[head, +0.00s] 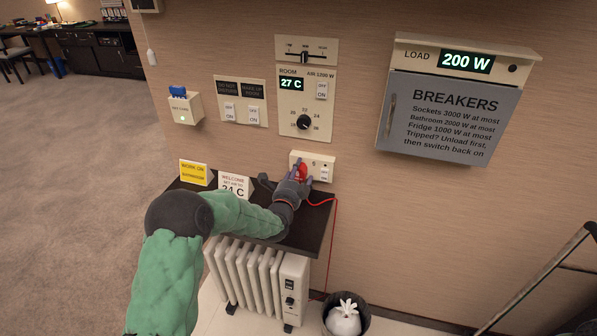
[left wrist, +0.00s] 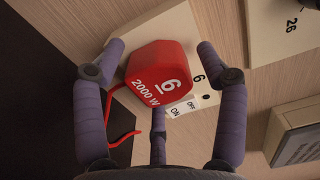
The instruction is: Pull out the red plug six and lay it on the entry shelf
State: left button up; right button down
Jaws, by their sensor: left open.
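The red plug six (left wrist: 157,80), marked "6" and "2000 W", sits in the wall socket (left wrist: 188,105). In the head view the red plug (head: 301,171) shows partly behind my fingers, on the white socket plate (head: 326,162). My left gripper (head: 294,180) is at the plug; in the left wrist view its open fingers (left wrist: 160,75) are spread around it, with gaps at the sides. I cannot tell whether any finger touches it. The dark entry shelf (head: 309,228) lies just below the socket. My right gripper is not in view.
A yellow card (head: 195,173) and a white welcome card (head: 235,185) stand on the shelf's left part. A red cord (head: 334,230) hangs over its right edge. Below are a white radiator (head: 257,275) and a bin (head: 345,316). The breaker box (head: 449,115) is at right.

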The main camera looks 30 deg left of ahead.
aim_at(297, 176)
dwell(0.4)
pick_arm(q)
grip_shut()
jog(key=shift+v, duration=3)
